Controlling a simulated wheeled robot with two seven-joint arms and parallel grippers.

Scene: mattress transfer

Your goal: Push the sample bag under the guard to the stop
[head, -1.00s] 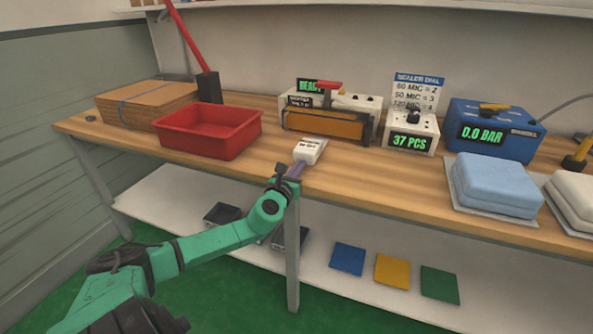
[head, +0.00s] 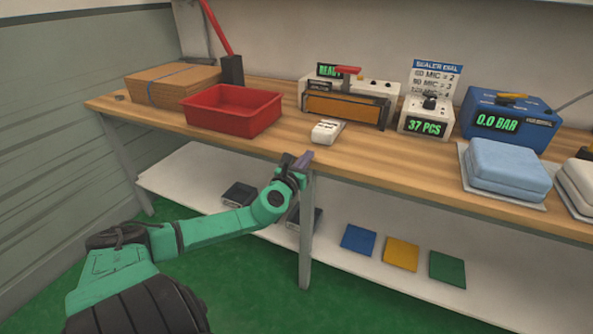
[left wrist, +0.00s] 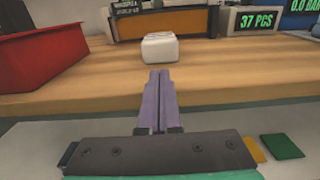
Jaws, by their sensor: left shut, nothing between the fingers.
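The sample bag (head: 326,132) is a small white packet with dark print on top. It lies on the wooden bench in front of the sealer (head: 392,91), apart from the amber guard (head: 345,106). In the left wrist view the bag (left wrist: 160,49) is straight beyond the fingertips, with a strip of bare wood between. My left gripper (head: 304,159) is at the bench's front edge, short of the bag and not touching it. In the left wrist view its purple fingers (left wrist: 158,76) are together and empty. The stop cannot be made out. My right gripper is not in view.
A red tray (head: 232,95) stands left of the bag, with a cardboard stack (head: 160,86) behind. A counter box (head: 425,127), a blue machine (head: 540,122) and a folded blue pad (head: 507,165) stand to the right. A shelf lies below the bench (head: 400,185).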

